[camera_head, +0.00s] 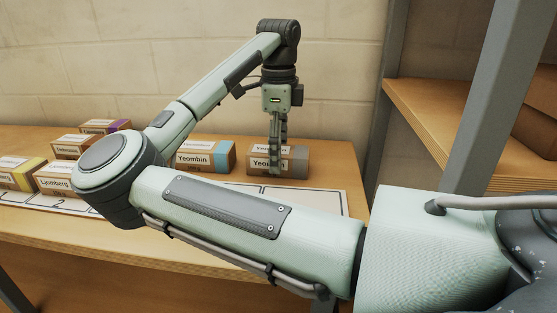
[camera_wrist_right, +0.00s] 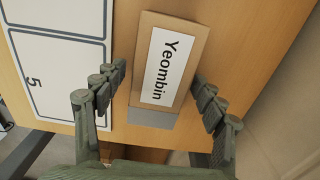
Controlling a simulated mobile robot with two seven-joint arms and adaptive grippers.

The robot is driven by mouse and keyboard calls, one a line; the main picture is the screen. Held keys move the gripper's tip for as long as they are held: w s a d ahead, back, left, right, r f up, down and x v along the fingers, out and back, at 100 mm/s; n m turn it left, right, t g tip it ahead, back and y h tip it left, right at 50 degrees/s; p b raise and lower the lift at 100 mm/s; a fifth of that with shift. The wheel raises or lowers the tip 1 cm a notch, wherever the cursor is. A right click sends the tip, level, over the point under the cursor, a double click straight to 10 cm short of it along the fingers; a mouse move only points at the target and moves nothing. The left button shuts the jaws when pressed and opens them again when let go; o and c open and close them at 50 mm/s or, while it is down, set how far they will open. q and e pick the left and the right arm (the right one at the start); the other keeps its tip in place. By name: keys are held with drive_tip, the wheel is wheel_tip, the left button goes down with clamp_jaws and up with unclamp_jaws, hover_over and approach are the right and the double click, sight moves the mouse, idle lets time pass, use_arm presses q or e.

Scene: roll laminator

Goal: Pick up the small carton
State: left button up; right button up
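A small brown carton labelled Yeombin (camera_head: 258,164) with a grey end stands on the wooden table, rightmost of the cartons. In the right wrist view the carton (camera_wrist_right: 172,70) lies between my two fingers, label facing the camera. My right gripper (camera_head: 276,160) points down at this carton and covers part of its front in the head view. In the right wrist view the gripper (camera_wrist_right: 160,78) is open, with one finger on each side of the carton. A gap shows on the left side; on the right I cannot tell whether it touches. My left gripper is out of view.
Another Yeombin carton (camera_head: 206,156) with a blue end stands to the left. Several more cartons, including a Ljomberg one (camera_head: 55,179), stand further left. A white numbered strip (camera_wrist_right: 60,80) lies on the table beside the carton. A grey upright (camera_head: 490,100) and shelf stand right.

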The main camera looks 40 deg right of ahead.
drive_tip(key=c, duration=1.3)
drive_tip(key=shift+r, duration=0.15)
